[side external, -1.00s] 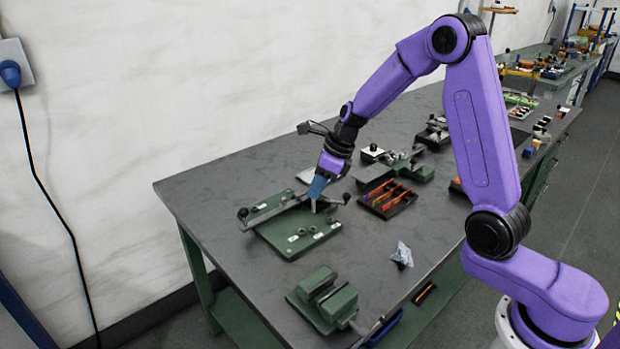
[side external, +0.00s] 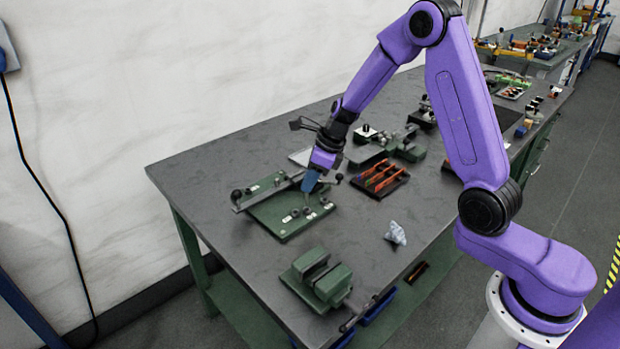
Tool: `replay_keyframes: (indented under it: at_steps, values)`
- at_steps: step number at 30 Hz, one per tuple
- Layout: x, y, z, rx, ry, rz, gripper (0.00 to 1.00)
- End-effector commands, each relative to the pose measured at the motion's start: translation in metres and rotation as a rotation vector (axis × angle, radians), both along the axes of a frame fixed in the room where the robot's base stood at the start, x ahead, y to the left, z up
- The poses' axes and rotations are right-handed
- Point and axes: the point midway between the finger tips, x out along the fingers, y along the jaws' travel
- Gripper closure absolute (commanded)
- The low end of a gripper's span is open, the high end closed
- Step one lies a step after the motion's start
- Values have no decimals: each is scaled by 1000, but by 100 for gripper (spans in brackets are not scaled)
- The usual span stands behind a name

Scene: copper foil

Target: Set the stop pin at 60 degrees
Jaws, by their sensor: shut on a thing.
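A green plate (side external: 279,222) lies on the bench, with a grey bar (side external: 268,190) and dark knobs along its far edge. Several small round fittings and pale labels (side external: 287,219) sit near its front edge; I cannot read the labels. My gripper (side external: 308,188) points down over the right part of the plate with its blue fingers shut. A thin piece, seemingly the stop pin (side external: 305,198), shows just under the fingertips. I cannot tell whether its lower end is in a hole or above the plate.
A green vise (side external: 318,280) stands at the front edge. A dark tray with orange-handled tools (side external: 380,179) is right of the plate, with another green fixture (side external: 405,148) behind it. A crumpled pale cloth (side external: 396,233) lies on the right. Bench left of the plate is clear.

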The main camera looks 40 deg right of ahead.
Motion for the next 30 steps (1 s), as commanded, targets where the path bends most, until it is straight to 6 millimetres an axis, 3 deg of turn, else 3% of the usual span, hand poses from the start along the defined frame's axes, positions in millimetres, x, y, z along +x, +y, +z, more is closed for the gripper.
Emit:
replay_keyframes:
  at_steps: [30]
  values:
    - [0, 0, -12, 0, 0, 0, 100]
